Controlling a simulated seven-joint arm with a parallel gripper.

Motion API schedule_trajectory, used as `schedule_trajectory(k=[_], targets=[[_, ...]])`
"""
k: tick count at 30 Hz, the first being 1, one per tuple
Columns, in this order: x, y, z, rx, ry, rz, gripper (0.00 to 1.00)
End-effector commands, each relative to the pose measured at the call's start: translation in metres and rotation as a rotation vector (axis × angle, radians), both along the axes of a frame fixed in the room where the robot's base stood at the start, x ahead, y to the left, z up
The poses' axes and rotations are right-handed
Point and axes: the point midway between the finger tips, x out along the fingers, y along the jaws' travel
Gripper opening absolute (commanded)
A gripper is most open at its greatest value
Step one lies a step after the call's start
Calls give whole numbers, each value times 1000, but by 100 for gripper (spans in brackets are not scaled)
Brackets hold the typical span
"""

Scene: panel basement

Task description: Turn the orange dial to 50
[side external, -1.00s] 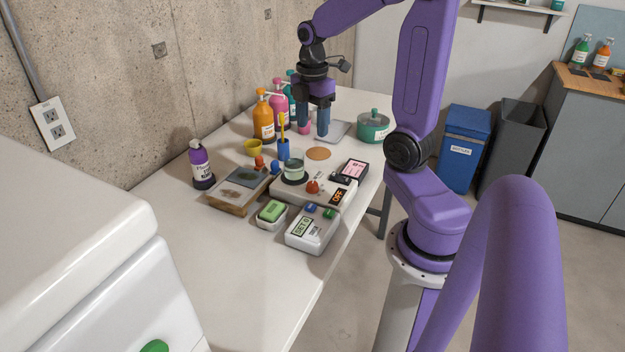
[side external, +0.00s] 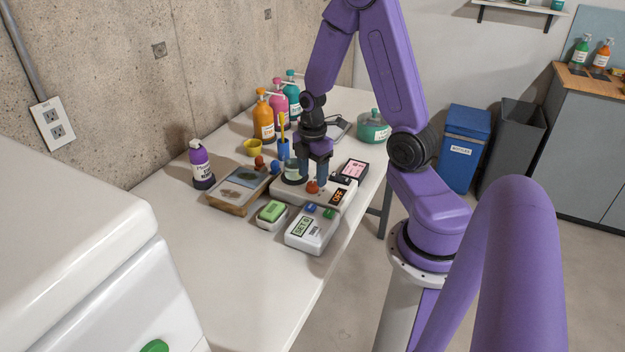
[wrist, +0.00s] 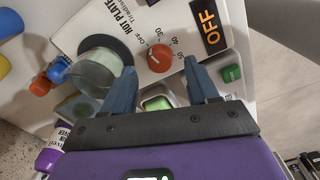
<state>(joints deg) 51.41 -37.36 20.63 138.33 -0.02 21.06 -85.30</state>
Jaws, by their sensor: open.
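The orange dial (side external: 313,187) sits on top of the white hot plate (side external: 334,206). In the wrist view the dial (wrist: 159,58) has a pale pointer line and a printed scale around it with OFF and several numbers. The display (wrist: 207,25) beside it reads OFF. My gripper (side external: 312,182) is over the hot plate, close to the dial. In the wrist view its open fingers (wrist: 156,85) point toward the dial, one on each side of it in the picture, with nothing between them. I cannot tell whether they touch the hot plate.
A glass beaker (wrist: 96,72) stands on the hot plate's dark round plate, close to one finger. A white device with blue and green buttons (side external: 312,232) and a green-topped tub (side external: 272,213) are in front. Bottles (side external: 263,119) stand behind. The front table (side external: 250,285) is clear.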

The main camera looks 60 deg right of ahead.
Motion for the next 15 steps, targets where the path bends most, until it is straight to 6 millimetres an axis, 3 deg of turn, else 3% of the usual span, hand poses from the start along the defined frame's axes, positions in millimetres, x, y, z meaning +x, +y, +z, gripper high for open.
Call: schedule_trajectory(k=[6, 15], targets=[[0, 0, -20, 1, 3, -1, 59], [0, 0, -27, 0, 0, -1, 59]])
